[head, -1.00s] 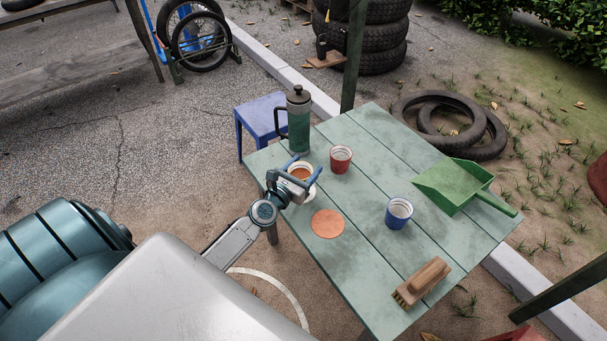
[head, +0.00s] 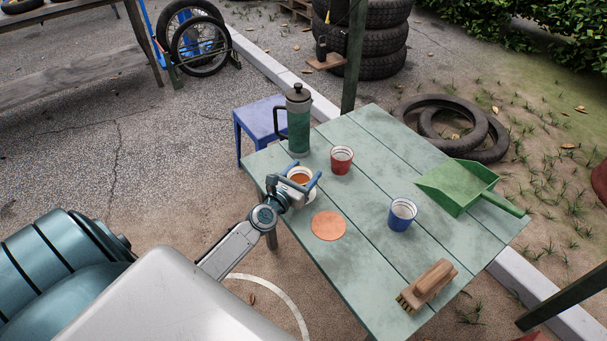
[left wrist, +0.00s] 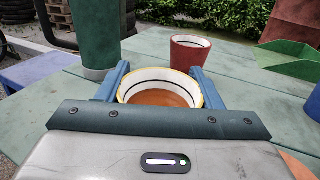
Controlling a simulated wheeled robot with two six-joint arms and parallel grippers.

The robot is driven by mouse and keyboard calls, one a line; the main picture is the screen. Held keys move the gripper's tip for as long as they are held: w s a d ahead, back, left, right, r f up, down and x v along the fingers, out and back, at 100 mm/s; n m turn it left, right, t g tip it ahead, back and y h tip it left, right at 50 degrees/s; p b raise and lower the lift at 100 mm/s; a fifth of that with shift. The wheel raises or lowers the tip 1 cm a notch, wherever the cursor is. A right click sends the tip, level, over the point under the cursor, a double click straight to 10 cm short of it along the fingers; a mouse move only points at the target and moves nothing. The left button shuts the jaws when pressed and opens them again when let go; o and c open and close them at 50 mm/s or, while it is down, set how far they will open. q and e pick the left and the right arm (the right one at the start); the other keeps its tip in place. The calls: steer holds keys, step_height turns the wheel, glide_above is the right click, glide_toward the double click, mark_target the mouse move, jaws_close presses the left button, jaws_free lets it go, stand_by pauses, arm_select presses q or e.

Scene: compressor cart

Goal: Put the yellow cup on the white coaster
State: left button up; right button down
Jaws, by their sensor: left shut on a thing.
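The yellow cup (head: 300,175) stands upright between the fingers of my left gripper (head: 302,179), which is shut on it. In the left wrist view the cup (left wrist: 160,88) shows a yellow rim, a white inner band and an orange-brown inside. A small pale edge, which looks like the white coaster (head: 310,195), shows below the cup at the table's left side. My gripper and the cup hide most of it. I cannot tell whether the cup touches it. My right gripper is not in view.
A green flask (head: 298,122) stands behind the cup, and a red cup (head: 341,162) stands to its right. An orange coaster (head: 328,226) lies nearby on the green table (head: 375,255). A blue cup (head: 402,215), a brush (head: 428,284) and a green dustpan (head: 458,185) are farther right.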

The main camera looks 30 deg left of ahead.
arm_select(q)
steer(key=shift+f, duration=0.15)
steer(key=o, duration=1.1)
steer(key=shift+c, duration=0.2)
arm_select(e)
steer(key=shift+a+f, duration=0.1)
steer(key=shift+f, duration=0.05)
arm_select(q)
steer(key=shift+s, duration=0.25)
steer(key=s+b, duration=0.1)
steer(key=s, duration=0.9)
steer(key=shift+s+b, duration=0.15)
steer(key=shift+b, duration=0.15)
steer(key=shift+s+r, duration=0.2)
steer(key=shift+s, duration=0.45)
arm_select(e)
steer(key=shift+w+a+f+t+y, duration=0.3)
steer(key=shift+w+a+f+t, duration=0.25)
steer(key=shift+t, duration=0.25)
